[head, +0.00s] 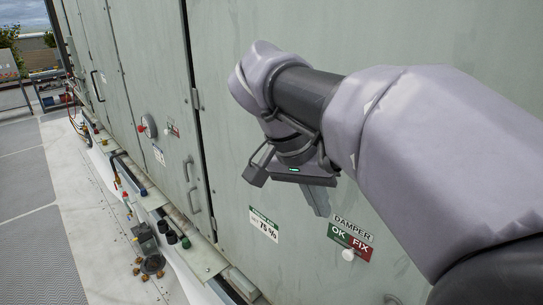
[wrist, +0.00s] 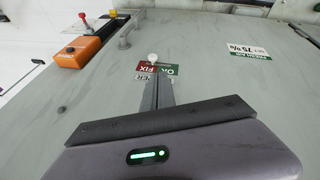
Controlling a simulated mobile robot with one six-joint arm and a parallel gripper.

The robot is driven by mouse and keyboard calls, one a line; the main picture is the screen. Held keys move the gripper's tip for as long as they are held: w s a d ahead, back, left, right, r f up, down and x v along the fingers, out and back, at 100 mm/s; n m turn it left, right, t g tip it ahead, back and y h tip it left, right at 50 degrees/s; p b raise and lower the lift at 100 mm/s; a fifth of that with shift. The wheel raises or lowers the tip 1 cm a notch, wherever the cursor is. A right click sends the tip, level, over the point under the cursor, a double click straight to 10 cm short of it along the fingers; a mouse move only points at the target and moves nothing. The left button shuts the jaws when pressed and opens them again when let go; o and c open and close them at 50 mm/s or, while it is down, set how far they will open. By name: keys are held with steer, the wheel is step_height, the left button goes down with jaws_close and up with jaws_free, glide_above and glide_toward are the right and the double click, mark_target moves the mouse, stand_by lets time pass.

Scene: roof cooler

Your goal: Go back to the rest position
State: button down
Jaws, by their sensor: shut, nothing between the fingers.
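My gripper (head: 322,212) hangs in front of the grey-green cabinet panel, above and left of the damper sign (head: 338,235) in the head view. Its fingers are together with nothing between them. In the wrist view the shut gripper (wrist: 157,82) points up the picture toward the sign (wrist: 143,68) and partly covers it. A white knob (head: 347,255) sits at the lower edge of the sign, on the OK/FIX part. It also shows just beyond my fingertips in the wrist view (wrist: 153,58). I cannot tell the exact gap between fingertips and panel.
A "75 %" label (head: 263,226) is on the panel to the left. Door handles (head: 194,201) stand out from the cabinet. A ledge (head: 192,247) with fittings runs along its foot. An orange box (wrist: 82,48) shows in the wrist view. Open floor (head: 28,200) lies at left.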

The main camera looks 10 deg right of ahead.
steer(key=s+a+f+n+t+y+b, duration=0.1)
steer(key=s+f+y+b, duration=0.1)
steer(key=s+f+b, duration=0.3)
steer(key=s+a+f+n+t+y+b, duration=0.1)
steer(key=s+f+b, duration=0.4)
steer(key=f+b, duration=0.5)
steer(key=s+a+f+n+t+y+b, duration=0.1)
steer(key=s+f+b, duration=0.4)
steer(key=f, duration=1.5)
steer(key=shift+a+t+y+b, duration=0.85)
steer(key=shift+y+b, duration=0.35)
steer(key=shift+b, duration=0.6)
